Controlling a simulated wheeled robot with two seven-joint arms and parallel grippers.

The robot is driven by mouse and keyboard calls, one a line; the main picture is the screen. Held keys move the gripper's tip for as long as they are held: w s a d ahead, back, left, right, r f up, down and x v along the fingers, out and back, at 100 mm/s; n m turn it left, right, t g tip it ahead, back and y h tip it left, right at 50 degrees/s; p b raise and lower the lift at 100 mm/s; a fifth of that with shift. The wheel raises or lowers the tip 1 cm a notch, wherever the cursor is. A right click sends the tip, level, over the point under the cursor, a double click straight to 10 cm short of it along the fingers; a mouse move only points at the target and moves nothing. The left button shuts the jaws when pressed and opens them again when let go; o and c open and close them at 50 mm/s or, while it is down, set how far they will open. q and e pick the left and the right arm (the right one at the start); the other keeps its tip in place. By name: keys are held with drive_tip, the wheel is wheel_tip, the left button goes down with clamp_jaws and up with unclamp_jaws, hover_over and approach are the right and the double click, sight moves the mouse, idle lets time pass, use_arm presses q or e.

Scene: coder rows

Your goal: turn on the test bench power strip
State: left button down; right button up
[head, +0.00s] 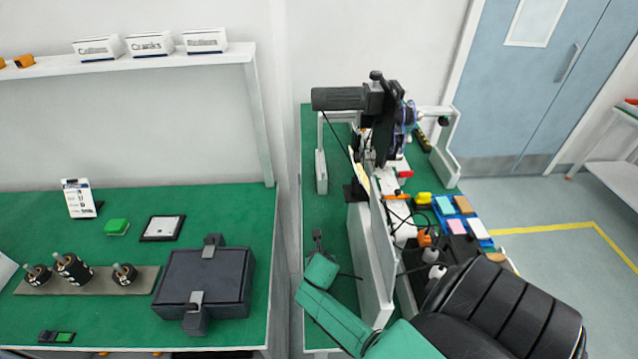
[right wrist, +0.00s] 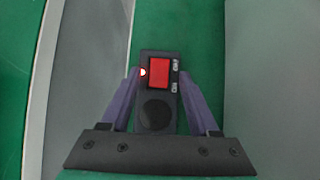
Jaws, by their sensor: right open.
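The power strip (right wrist: 155,112) is a narrow dark unit on the green surface in the right wrist view. Near its far end is a red rocker switch (right wrist: 160,72). A small bright red-white spot shows at the switch's left, by my left-hand finger. Small pale markings sit on its right, and a dark round shape lies nearer. My right gripper (right wrist: 162,78) is open, with one purple finger on each side of the strip. I cannot tell whether the fingers touch it. In the head view, my green forearm reaches the middle bench, with small dark parts at its end. My left gripper is out of view.
A white upright panel (head: 375,262) stands right of my forearm, with cables and coloured blocks beyond it. A dark clamp-like device (head: 375,98) rises behind. The left bench (head: 130,215) holds a black case (head: 203,280) and knobs.

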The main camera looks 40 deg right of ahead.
drive_tip(key=v, duration=1.4)
drive_tip(key=shift+s+a+r, duration=0.2)
